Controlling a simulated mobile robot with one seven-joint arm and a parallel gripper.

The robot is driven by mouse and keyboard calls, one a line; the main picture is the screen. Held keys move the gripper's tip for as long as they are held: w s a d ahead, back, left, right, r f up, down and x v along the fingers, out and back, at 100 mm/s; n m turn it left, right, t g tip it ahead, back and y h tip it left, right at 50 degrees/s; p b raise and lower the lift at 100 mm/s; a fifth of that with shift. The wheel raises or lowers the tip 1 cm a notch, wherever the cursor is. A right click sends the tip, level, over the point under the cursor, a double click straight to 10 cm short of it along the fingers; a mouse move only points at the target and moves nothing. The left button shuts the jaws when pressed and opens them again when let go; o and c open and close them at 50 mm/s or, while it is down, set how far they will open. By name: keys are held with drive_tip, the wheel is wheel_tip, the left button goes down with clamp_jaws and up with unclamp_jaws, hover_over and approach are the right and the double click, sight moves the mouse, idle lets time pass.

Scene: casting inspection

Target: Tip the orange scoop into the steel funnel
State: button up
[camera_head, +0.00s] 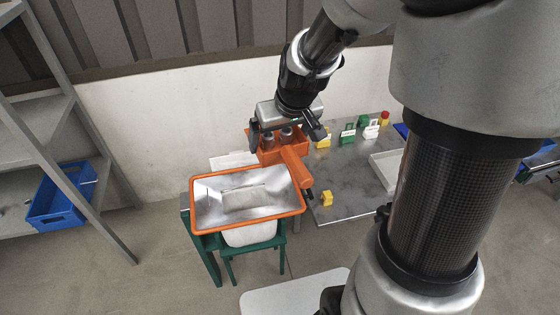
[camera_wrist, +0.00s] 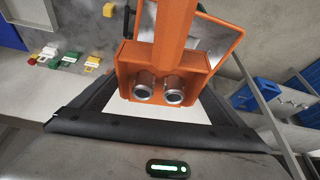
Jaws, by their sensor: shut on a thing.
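The orange scoop (camera_head: 268,157) is held between the two black fingers of my gripper (camera_head: 286,135), which is shut on it. In the wrist view the scoop (camera_wrist: 132,62) sits between the fingertips (camera_wrist: 161,84), with its handle running up the picture. Two silver metal cylinders (camera_wrist: 144,86) stand side by side in the scoop's tray, and the scoop looks roughly level. The steel funnel (camera_head: 208,200) has an orange rim and a pale rectangular opening. The scoop is beside the funnel's back right edge; its handle end overlaps the rim in the head view. Whether they touch cannot be told.
A green stand (camera_head: 213,259) carries the funnel, with a white container (camera_head: 250,236) below. A grey table (camera_head: 350,195) to the right holds yellow (camera_head: 327,198), green and red pieces and a white tray (camera_head: 386,172). A shelf with a blue bin (camera_head: 58,198) stands left.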

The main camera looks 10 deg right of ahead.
wheel_tip(320, 180, down, 19)
drive_tip(key=w+n+g+y+b, duration=0.15)
drive_tip(key=n+y+b, duration=0.6)
drive_tip(key=b, duration=1.45)
drive_tip(key=w+a+r+n+g+h+p, duration=0.2)
drive_tip(key=w+a+g+h+p, duration=0.4)
drive_tip(key=h+p, duration=1)
drive_tip(key=a+n+g+p, duration=0.1)
drive_tip(key=a+p, duration=0.1)
drive_tip(key=p, duration=0.3)
drive_tip(key=shift+a, duration=0.35)
drive_tip(key=shift+g, duration=0.25)
